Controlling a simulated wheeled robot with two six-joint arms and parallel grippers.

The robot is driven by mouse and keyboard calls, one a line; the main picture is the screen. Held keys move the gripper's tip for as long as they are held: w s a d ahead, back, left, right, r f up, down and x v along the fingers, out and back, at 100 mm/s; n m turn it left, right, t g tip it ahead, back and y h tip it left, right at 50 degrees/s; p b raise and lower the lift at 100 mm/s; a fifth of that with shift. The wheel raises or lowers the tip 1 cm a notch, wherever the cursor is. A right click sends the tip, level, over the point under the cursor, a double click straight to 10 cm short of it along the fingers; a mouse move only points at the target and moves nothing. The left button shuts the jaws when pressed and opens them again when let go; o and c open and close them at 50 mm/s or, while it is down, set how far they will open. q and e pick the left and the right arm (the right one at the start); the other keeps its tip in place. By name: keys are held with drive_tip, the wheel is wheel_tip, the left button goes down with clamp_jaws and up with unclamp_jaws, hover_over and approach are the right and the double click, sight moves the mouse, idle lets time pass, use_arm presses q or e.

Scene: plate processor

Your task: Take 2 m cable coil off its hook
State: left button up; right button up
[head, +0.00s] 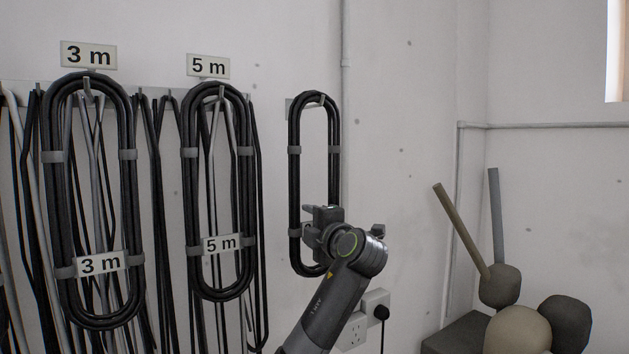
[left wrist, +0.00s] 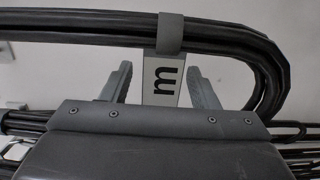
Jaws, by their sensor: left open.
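A narrow black cable coil (head: 294,130) with grey clips hangs from a hook (head: 322,99) on the white wall, to the right of the other coils. My left gripper (head: 320,213) is in front of its lower part and hides most of its label. In the left wrist view the coil (left wrist: 225,42) runs across the top, and its white label (left wrist: 163,82) shows an "m"; no number is visible. The open left fingers (left wrist: 157,75) stand on either side of the label. I cannot tell whether they touch the cable. My right gripper is not in view.
Coils marked 3 m (head: 125,200) and 5 m (head: 186,185) hang to the left, with loose cables behind. A wall socket (head: 353,333) with a plug is below right. A vertical conduit (head: 345,40) runs beside the coil. Rounded objects (head: 520,330) stand at lower right.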

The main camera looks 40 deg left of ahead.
use_arm(q)
drive_tip(key=shift+c, duration=0.6)
clamp_jaws()
drive_tip(key=shift+r, duration=0.15)
